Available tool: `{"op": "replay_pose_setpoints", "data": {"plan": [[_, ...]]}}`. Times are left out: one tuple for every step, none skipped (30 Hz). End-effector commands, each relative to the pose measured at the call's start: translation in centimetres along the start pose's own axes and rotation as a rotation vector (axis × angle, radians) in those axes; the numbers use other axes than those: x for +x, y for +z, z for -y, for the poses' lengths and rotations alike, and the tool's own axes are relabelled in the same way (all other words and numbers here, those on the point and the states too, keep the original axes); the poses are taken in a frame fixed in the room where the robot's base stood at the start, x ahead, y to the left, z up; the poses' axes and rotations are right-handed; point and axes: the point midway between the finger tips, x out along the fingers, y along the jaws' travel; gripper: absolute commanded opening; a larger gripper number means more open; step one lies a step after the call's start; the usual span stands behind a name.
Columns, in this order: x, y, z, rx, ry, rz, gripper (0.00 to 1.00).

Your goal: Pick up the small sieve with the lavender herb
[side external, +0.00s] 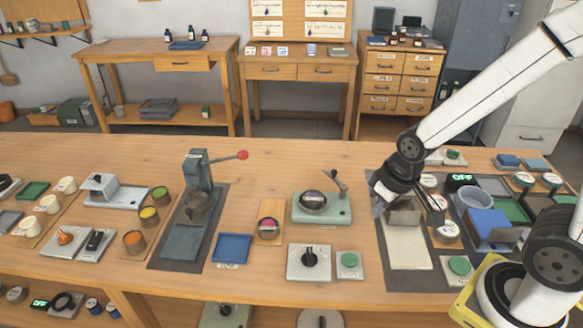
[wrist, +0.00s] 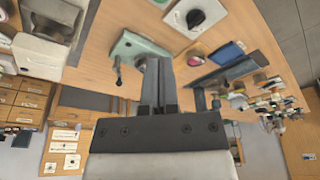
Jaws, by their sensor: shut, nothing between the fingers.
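My gripper (side external: 378,206) hangs above the work table, to the right of the green press and at the left edge of the right-hand station. In the wrist view my gripper (wrist: 158,64) has its two grey fingers together, with nothing between them. I cannot clearly make out a small sieve with lavender herb. Several small round containers stand at the left: one with green contents (side external: 160,195), one with yellow (side external: 149,216) and one with orange (side external: 134,241). A small round item with a pinkish top (side external: 268,226) sits on a wooden board, apart from my gripper.
A dark lever press (side external: 197,175) with a red knob stands left of centre. The pale green device (side external: 322,207) is mid-table. A blue tray (side external: 232,248), a black-knob panel (side external: 309,263) and a green button (side external: 349,259) are in front. A blue box (side external: 490,226) stands at the right.

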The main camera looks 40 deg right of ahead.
Motion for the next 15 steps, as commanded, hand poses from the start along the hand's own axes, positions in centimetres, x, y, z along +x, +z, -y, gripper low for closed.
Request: {"op": "replay_pose_setpoints", "data": {"plan": [[0.00, -0.01, 0.00, 0.000, 0.000, 0.000, 0.00], [0.00, -0.01, 0.00, 0.000, 0.000, 0.000, 0.00], [0.00, -0.02, 0.00, 0.001, 0.000, 0.000, 0.00], [0.00, -0.02, 0.00, 0.001, 0.000, 0.001, 0.00], [0.00, -0.02, 0.00, 0.001, 0.000, 0.001, 0.00], [0.00, -0.02, 0.00, 0.001, 0.000, 0.001, 0.00], [0.00, -0.02, 0.00, 0.001, 0.000, 0.001, 0.00], [0.00, -0.02, 0.00, 0.001, 0.000, 0.001, 0.00], [0.00, -0.03, 0.00, 0.001, 0.000, 0.001, 0.00], [0.00, -0.03, 0.00, 0.001, 0.000, 0.001, 0.00], [0.00, -0.03, 0.00, 0.001, 0.000, 0.001, 0.00], [0.00, -0.03, 0.00, 0.001, 0.000, 0.001, 0.00], [0.00, -0.03, 0.00, 0.001, 0.000, 0.001, 0.00], [0.01, -0.03, 0.00, 0.001, 0.000, 0.001, 0.00], [0.01, -0.03, 0.00, 0.001, 0.000, 0.001, 0.13]]}}
